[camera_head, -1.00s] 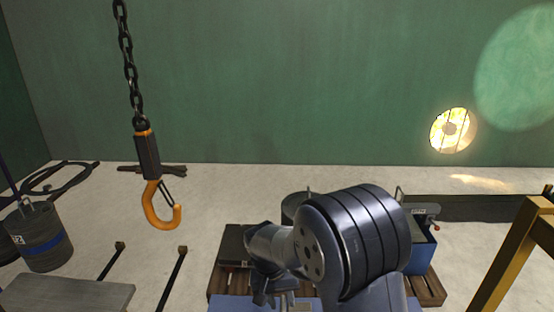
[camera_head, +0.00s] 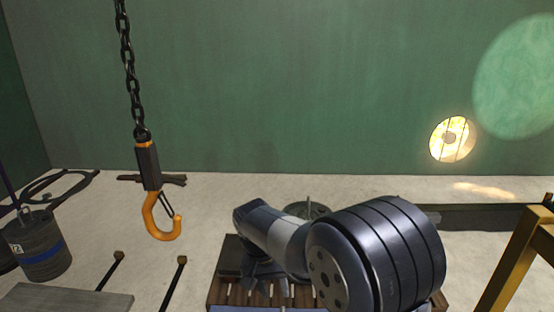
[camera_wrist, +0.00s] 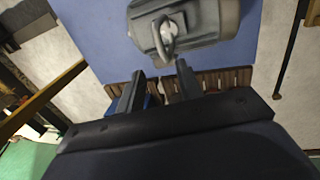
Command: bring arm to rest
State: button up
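My arm rises at the lower middle of the head view, its large dark joint toward the right and its forearm pointing left. My gripper (camera_wrist: 158,78) shows in the wrist view with its two dark fingers apart and nothing between them. In the head view the gripper (camera_head: 267,287) hangs low over the pallet, partly cut by my arm. Beyond the fingertips in the wrist view, a grey motor-like body with a lifting eye (camera_wrist: 188,30) sits on a blue surface (camera_wrist: 92,35). Whether the fingers touch anything cannot be told, but they look clear of it.
An orange hook (camera_head: 161,226) hangs on a chain at left. A wooden pallet (camera_head: 230,294) lies under my arm. A bucket (camera_head: 40,250) and grey slab (camera_head: 65,299) stand at left, a yellow frame (camera_head: 520,250) at right.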

aim_at(282, 311)
jog(key=f, duration=0.3)
jog(key=d+f, duration=0.1)
jog(key=f, duration=0.4)
jog(key=shift+d+f, duration=0.35)
jog(key=shift+r+n, duration=0.15)
jog(key=shift+n, duration=0.75)
jog(key=n+t, duration=0.1)
jog(key=n, duration=0.2)
jog(key=shift+s+p, duration=0.1)
jog(key=shift+p, duration=0.25)
jog(key=n, duration=0.2)
jog(key=n+p, duration=0.1)
jog(key=n, duration=0.1)
jog(key=shift+d+n+t+y, duration=0.15)
jog(key=shift+n+t+y, duration=0.15)
jog(key=shift+n, duration=0.1)
